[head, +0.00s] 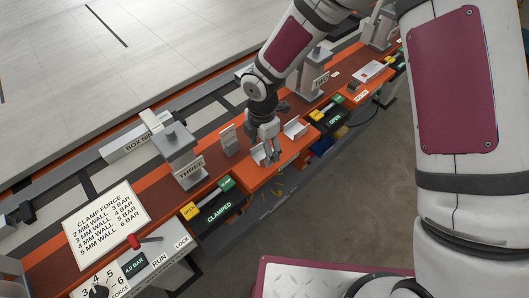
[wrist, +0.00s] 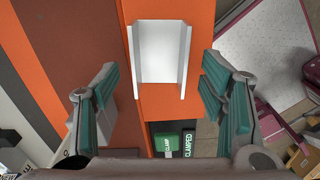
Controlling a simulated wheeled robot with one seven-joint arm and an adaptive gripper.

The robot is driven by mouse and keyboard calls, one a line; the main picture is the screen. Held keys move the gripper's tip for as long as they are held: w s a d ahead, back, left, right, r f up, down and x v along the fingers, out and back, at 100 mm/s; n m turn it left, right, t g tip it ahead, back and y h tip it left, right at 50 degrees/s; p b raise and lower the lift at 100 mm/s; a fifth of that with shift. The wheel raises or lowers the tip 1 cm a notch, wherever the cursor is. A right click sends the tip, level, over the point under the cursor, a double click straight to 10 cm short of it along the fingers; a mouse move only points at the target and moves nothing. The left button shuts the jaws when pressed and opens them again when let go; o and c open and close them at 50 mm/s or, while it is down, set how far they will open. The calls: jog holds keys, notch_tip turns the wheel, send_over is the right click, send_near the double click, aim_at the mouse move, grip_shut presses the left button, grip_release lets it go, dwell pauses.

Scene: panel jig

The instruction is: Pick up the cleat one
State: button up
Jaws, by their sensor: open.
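A white U-shaped channel piece (wrist: 162,52) that looks like a cleat lies on the orange bench top, its two side walls standing up. In the wrist view it is ahead of my gripper (wrist: 162,100), roughly midway between the spread teal finger pads and not between them. My gripper is open and empty. In the head view my gripper (head: 272,155) hangs low over the orange section, with a white bracket-like part (head: 258,154) on its left and another (head: 295,129) on its right. I cannot tell which of these is the channel seen by the wrist. No label shows on them.
A grey clamp post marked THREE (head: 188,172) and a small upright white bracket (head: 228,139) stand to the left. A CLAMPED panel (head: 219,212) is on the bench front. Another clamp post (head: 314,75) stands behind right. A clamp force sign (head: 105,222) lies at left.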

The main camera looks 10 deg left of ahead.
jog(key=shift+f, duration=0.8)
jog(key=shift+c, duration=0.6)
jog(key=c, duration=1.2)
jog(key=shift+o, duration=0.2)
jog(key=shift+r, duration=0.15)
